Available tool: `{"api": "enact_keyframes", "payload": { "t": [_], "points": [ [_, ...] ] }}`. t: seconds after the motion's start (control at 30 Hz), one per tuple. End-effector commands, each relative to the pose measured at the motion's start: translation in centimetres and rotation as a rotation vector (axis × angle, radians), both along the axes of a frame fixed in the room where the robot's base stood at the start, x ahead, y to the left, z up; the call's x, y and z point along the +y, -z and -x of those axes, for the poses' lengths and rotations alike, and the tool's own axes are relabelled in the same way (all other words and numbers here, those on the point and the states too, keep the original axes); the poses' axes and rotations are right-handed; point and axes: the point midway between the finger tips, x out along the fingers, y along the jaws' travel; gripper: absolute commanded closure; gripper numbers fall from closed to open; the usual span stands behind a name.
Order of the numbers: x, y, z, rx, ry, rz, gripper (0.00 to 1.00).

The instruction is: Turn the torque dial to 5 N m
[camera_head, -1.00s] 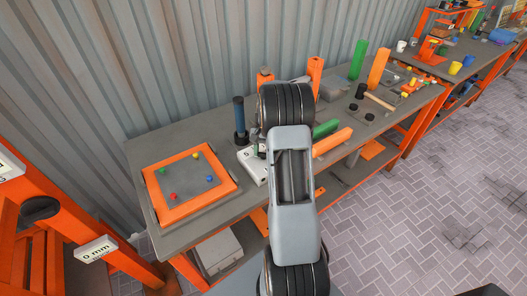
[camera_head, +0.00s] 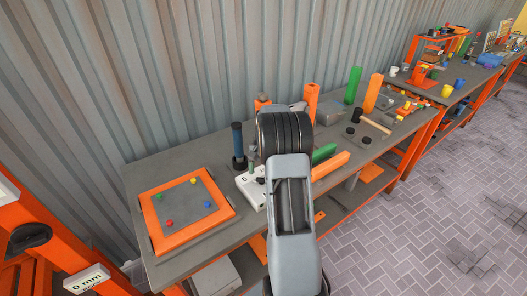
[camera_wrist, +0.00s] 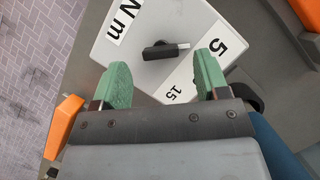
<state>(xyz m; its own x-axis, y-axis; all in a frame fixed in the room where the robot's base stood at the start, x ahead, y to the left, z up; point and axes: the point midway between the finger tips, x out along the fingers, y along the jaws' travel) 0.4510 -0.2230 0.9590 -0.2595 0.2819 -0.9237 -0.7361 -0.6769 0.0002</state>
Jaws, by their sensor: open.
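The torque dial box (camera_wrist: 124,68) is a white box with the labels "N m", "5" and "15". On its top is a black bar-shaped knob (camera_wrist: 160,52) with a pale tip; the tip points right, roughly toward the "5". My gripper (camera_wrist: 161,70) is open, its two green-padded fingers on either side of the knob's near side, with clear space between them and the knob. I cannot tell their height over the box. In the head view the box (camera_head: 244,183) stands on the grey workbench, partly hidden by my arm.
A blue cylinder (camera_head: 238,140) on a dark base stands just behind the box. An orange-framed board (camera_head: 228,212) with coloured pegs lies to the left. Green and orange bars (camera_head: 330,166), a mallet (camera_head: 375,124) and black discs lie to the right.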

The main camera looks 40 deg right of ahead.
Motion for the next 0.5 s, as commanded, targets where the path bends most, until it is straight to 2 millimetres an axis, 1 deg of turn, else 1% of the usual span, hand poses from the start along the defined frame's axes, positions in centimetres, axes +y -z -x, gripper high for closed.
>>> {"api": "enact_keyframes", "payload": {
  "t": [0.1, 0.3, 0.5],
  "points": [
    [-0.8, -2.3, -0.7, -0.005, 0.001, 0.003, 0.32],
    [-2.0, -6.1, -1.8, -0.004, 0.000, 0.003, 0.32],
    [-2.8, -8.8, -2.5, -0.002, 0.000, 0.002, 0.32]
  ]
}}
